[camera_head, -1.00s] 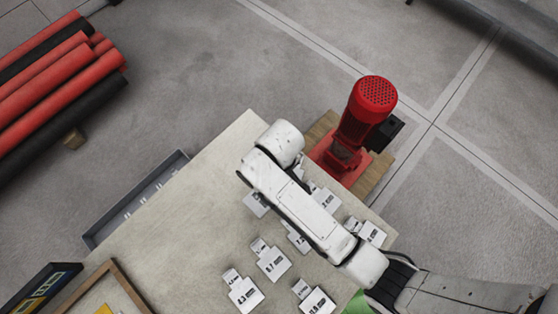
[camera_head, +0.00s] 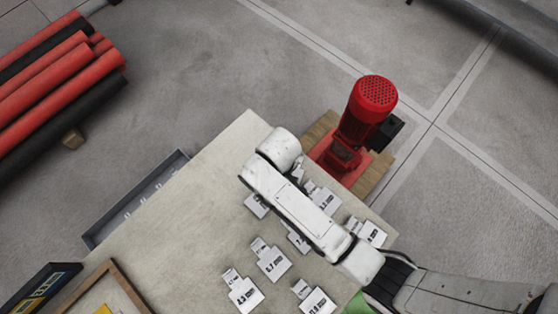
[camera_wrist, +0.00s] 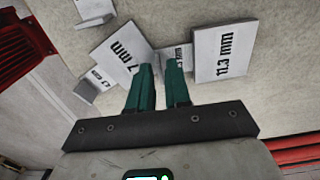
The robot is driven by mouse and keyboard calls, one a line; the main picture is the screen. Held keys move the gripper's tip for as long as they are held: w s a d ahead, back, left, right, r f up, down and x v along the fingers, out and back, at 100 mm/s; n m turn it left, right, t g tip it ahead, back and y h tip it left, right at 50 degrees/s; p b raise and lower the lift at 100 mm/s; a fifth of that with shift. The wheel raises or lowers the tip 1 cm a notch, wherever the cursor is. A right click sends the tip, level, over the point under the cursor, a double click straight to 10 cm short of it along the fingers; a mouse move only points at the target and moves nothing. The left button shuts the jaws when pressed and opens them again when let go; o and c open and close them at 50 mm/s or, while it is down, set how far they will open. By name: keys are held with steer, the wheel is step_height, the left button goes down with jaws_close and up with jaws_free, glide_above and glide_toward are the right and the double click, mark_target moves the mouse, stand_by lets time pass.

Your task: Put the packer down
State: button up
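The packers are white tabbed plates with black size marks, lying on the table. In the head view, several show, including one at the lower left (camera_head: 245,295), one above it (camera_head: 273,263) and one at the right (camera_head: 370,232). In the wrist view, a packer marked 11.3 mm (camera_wrist: 225,52) lies right of my gripper (camera_wrist: 160,66), and another marked mm (camera_wrist: 122,48) lies left. My gripper's green fingers are close together, with a narrow gap. A small marked white piece (camera_wrist: 181,54) shows at their tips; whether it is held or lies behind them is unclear. My arm hides the gripper in the head view.
A red pump motor (camera_head: 366,110) stands on a wooden base beyond the table's (camera_head: 190,205) far right edge. A grey tray (camera_head: 125,208) lies along the left edge. Framed pictures (camera_head: 100,292) are at the lower left. Red and black pipes (camera_head: 60,85) lie on the floor. The table's left part is clear.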

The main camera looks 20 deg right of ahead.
steer(key=shift+o, duration=0.9)
step_height(320, 180, up, 13)
steer(key=shift+f, duration=0.15)
steer(key=shift+d, duration=0.1)
steer(key=s+d+f+m+t, duration=0.1)
steer(key=s+d+m, duration=0.4)
steer(key=s+d, duration=1)
steer(key=shift+s+d+f, duration=0.2)
steer(key=shift+s+d, duration=0.15)
steer(key=shift+d, duration=0.2)
